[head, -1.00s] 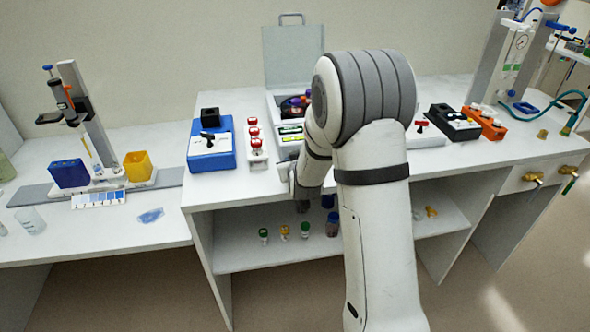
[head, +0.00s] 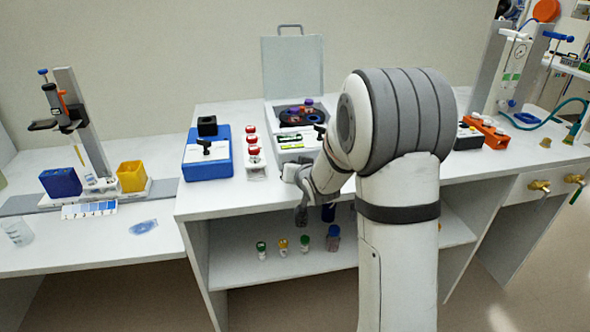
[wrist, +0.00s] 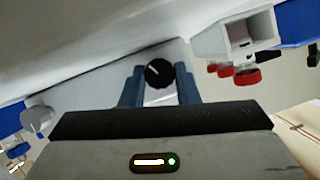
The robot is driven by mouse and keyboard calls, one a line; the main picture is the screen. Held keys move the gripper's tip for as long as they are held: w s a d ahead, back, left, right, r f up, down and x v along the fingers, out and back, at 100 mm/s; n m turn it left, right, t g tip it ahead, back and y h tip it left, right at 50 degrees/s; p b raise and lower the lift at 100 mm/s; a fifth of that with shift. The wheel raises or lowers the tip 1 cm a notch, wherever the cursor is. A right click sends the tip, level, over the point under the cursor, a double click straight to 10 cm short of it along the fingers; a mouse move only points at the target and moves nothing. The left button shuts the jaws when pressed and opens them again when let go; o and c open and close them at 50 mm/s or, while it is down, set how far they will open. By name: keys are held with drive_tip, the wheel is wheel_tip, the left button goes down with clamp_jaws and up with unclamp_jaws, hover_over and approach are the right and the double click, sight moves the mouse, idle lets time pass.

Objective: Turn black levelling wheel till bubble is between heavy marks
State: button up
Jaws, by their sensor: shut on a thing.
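The black levelling wheel (wrist: 159,73) has a white line on its face and sits between my two fingertips in the wrist view. My gripper (wrist: 160,84) is shut on it, one blue-grey finger at each side. In the head view my arm reaches to the front of the white instrument with the open grey lid; the fingers and the wheel cannot be made out there. A green-yellow strip (head: 290,139) shows on top of that instrument. It is too small to tell where any bubble stands against marks.
A white block with red-capped pieces (head: 253,149) stands just left of the instrument, and a blue box (head: 207,158) is further left. An open shelf below holds several small vials (head: 283,246). An orange rack (head: 488,134) stands to the right.

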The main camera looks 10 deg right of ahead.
drive_tip(key=o, duration=1)
drive_tip(key=shift+s, duration=0.1)
drive_tip(key=shift+v, duration=3.8)
drive_tip(key=shift+s+d+r, duration=0.1)
drive_tip(key=shift+r, duration=0.05)
drive_tip(key=s+r+g+p, duration=0.2)
drive_tip(key=s+g, duration=0.1)
drive_tip(key=s, duration=0.7)
drive_tip(key=s+r+n+g+h+p, duration=0.1)
drive_tip(key=s+r+g+p, duration=0.1)
drive_tip(key=s, duration=0.8)
drive_tip(key=s+a+r+n+g+p, duration=0.1)
drive_tip(key=s+r+g+p, duration=0.1)
drive_tip(key=s+g, duration=0.4)
drive_tip(key=shift+s+r+p, duration=0.1)
drive_tip(key=shift+s+r, duration=0.15)
drive_tip(key=shift+s, duration=0.4)
drive_tip(key=shift+s+r+p, duration=0.15)
drive_tip(key=shift+s+r, duration=0.1)
drive_tip(key=shift+s, duration=0.4)
drive_tip(key=shift+s+r+p, duration=0.1)
drive_tip(key=shift+s+r, duration=0.15)
drive_tip(key=shift+s, duration=0.45)
